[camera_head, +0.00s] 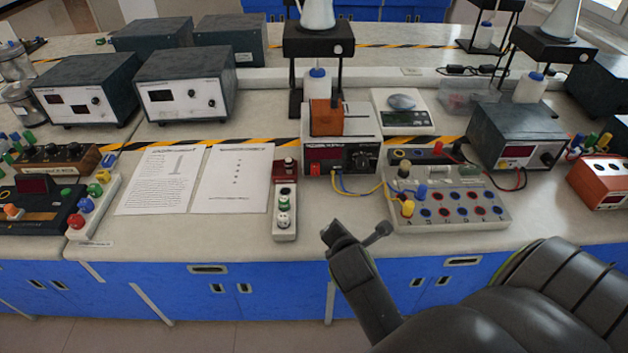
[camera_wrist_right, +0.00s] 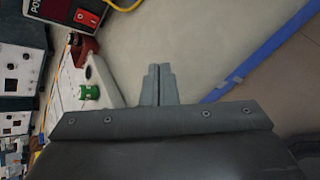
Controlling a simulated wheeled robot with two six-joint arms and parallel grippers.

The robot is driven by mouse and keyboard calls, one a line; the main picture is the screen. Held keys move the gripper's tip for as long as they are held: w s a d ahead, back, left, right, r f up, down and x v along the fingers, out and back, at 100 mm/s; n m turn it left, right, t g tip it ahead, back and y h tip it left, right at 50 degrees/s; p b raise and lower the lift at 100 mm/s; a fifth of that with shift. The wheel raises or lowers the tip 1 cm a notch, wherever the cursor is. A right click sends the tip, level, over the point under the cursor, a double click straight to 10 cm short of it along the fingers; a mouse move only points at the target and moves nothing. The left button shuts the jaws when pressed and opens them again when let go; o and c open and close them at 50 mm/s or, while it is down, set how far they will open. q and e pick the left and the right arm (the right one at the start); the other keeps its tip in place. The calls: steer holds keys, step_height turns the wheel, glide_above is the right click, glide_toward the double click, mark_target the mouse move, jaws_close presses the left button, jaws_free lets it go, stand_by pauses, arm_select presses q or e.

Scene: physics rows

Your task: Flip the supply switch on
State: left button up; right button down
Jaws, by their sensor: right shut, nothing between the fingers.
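The power supply (camera_head: 340,141) is a grey box with a red display and a dark knob, standing at the middle of the bench. Its red switch (camera_head: 315,169) is at the lower left of its front. In the right wrist view the red rocker switch (camera_wrist_right: 88,18) shows at the top left with white marks; I cannot tell its position. My right gripper (camera_head: 385,230) is over the bench's front edge, in front of the supply and apart from it. Its fingers (camera_wrist_right: 158,70) are shut and empty. My left gripper is not in view.
A white strip with a green knob (camera_head: 284,203) lies left of my right gripper. A panel of coloured sockets (camera_head: 450,208) lies to the right. Yellow and blue wires (camera_head: 358,191) run from the supply. Two paper sheets (camera_head: 232,180) lie at left. Bare bench lies before the supply.

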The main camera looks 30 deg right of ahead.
steer(key=w+r+n, duration=0.1)
steer(key=w+n, duration=0.1)
steer(key=n, duration=0.1)
steer(key=w+a+r+n+t, duration=0.1)
steer(key=w+n, duration=0.1)
steer(key=w+r+n+t+h, duration=0.1)
steer(key=w+n, duration=0.2)
steer(key=shift+a+r+n, duration=0.25)
steer(key=shift+a+n, duration=0.05)
steer(key=shift+w+a+r+n+t, duration=0.2)
steer(key=shift+w+n+t, duration=0.15)
steer(key=shift+n, duration=0.25)
steer(key=shift+w+d, duration=0.1)
glide_toward(315, 175)
steer(key=x, duration=0.5)
steer(key=shift+f, duration=0.25)
steer(key=shift+w+d+f, duration=0.1)
steer(key=shift+w+d, duration=0.2)
steer(key=shift+w, duration=0.3)
